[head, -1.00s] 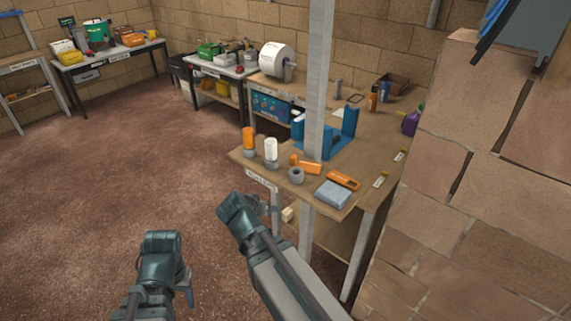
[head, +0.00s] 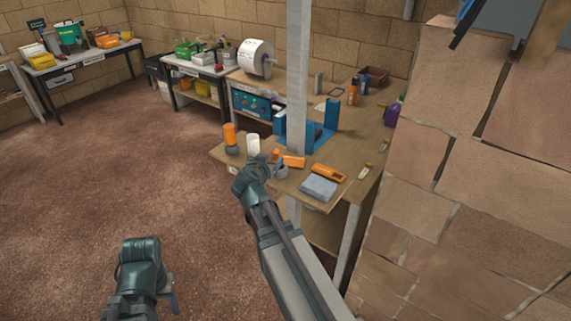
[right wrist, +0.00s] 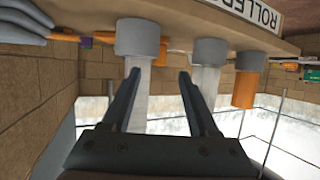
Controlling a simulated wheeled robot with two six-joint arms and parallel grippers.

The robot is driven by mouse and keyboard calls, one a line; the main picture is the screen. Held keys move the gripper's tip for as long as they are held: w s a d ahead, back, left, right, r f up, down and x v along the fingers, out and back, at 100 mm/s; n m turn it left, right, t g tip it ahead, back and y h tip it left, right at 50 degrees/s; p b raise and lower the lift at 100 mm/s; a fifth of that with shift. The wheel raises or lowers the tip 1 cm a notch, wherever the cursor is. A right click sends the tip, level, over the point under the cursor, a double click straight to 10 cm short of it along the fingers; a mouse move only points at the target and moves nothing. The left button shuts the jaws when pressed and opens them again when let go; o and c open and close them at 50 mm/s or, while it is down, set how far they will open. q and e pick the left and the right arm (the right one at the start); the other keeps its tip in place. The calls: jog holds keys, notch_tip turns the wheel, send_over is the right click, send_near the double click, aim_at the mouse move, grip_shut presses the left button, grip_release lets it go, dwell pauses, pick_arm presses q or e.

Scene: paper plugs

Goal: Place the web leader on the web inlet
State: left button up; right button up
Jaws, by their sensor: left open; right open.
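Neither the web leader nor the web inlet can be told for certain. A white paper roll (head: 256,58) stands on the back bench, above a blue panel (head: 252,104); any loose paper end is too small to make out. My right gripper (head: 250,172) is at the near bench's front edge, by the small cylinders. In the right wrist view its open fingers (right wrist: 158,78) hold nothing; a pale post under a grey collar (right wrist: 137,38) shows behind the left finger. My left gripper (head: 140,255) is open, low over the floor and away from the benches.
The near bench (head: 275,193) bears a white cylinder (head: 253,145), an orange cylinder (head: 230,134), a blue stand (head: 325,127), orange tools (head: 327,173) and a grey cloth (head: 318,188). A grey post (head: 297,80) rises before it. A block wall (head: 460,190) closes the right side. The floor at left is clear.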

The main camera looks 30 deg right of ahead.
aim_at(275, 155)
jog(key=shift+b+x, duration=0.35)
jog(key=shift+x, duration=1.15)
jog(key=b+x, duration=0.2)
jog(key=x, duration=0.2)
jog(key=shift+w+d+f, duration=0.15)
jog(key=shift+w+f, duration=0.1)
jog(key=shift+w+d+f, duration=0.1)
jog(key=shift+w+d, duration=0.2)
jog(key=shift+d, duration=0.05)
jog(key=shift+s, duration=0.1)
jog(key=shift+c, duration=0.2)
grip_shut()
